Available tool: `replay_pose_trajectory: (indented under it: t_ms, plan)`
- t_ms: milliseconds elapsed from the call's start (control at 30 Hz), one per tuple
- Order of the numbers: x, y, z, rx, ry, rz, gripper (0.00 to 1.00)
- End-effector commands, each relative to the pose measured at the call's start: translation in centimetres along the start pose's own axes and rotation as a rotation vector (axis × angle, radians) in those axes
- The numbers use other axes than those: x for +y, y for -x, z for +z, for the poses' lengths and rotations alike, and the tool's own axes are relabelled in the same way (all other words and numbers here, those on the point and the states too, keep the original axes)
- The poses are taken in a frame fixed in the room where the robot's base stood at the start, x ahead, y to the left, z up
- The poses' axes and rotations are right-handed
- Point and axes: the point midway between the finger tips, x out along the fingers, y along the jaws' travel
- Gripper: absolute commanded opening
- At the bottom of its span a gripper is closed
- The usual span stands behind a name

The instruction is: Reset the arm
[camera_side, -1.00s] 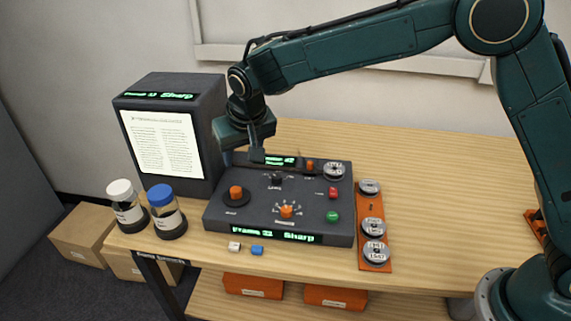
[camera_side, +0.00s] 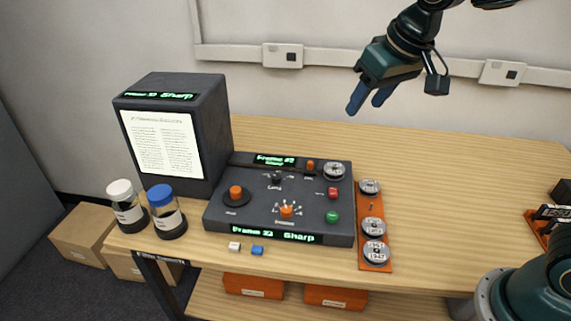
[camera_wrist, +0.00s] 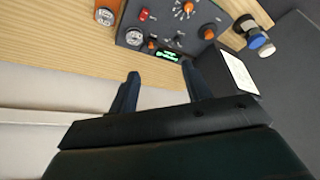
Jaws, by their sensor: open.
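My gripper (camera_side: 369,99) is high above the back of the table in the side view, up and to the right of the control panel. Its two dark blue fingers are apart with nothing between them. In the wrist view my gripper (camera_wrist: 160,85) also shows parted, empty fingers, with the panel beyond them. The dark control panel (camera_side: 300,205) lies on the wooden table (camera_side: 450,180), well below my gripper, with an orange knob, red and green buttons and lit green displays reading "Sharp".
A dark reader box (camera_side: 205,130) with a lit page stands left of the panel. A white-capped jar (camera_side: 127,208) and a blue-capped jar (camera_side: 166,213) stand at the front left. An orange rack (camera_side: 364,252) holds several reels. The table's right part is mostly clear.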

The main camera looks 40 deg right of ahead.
Motion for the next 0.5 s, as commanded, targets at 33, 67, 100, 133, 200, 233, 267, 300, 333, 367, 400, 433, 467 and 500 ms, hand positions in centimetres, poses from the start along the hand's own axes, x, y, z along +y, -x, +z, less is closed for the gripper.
replay_pose_trajectory:
  t_ms: [33,67,100,133,200,233,267,300,333,367,400,433,467,500]
  plan:
    - [0.8,0.8,1.0,0.006,-0.001,-0.001,0.48]
    - [1.2,1.3,1.6,0.008,0.000,-0.002,0.48]
    - [1.8,1.8,2.4,0.010,0.003,-0.003,0.48]
    - [2.1,2.1,3.0,0.013,0.005,-0.005,0.48]
    - [2.9,2.9,4.4,0.018,0.008,-0.006,0.48]
    - [3.3,3.2,5.0,0.021,0.011,-0.007,0.48]
    - [3.6,3.5,5.7,0.023,0.013,-0.007,0.48]
    - [4.0,3.8,6.5,0.026,0.016,-0.008,0.48]
    - [4.3,4.1,7.2,0.029,0.018,-0.009,0.48]
    - [4.5,4.3,7.9,0.029,0.020,-0.009,0.48]
    - [4.9,4.6,8.8,0.033,0.023,-0.009,0.48]
    - [5.2,4.8,9.4,0.035,0.025,-0.009,0.48]
    - [5.4,5.0,10.1,0.038,0.028,-0.010,0.48]
    - [5.7,5.2,11.0,0.042,0.030,-0.010,0.48]
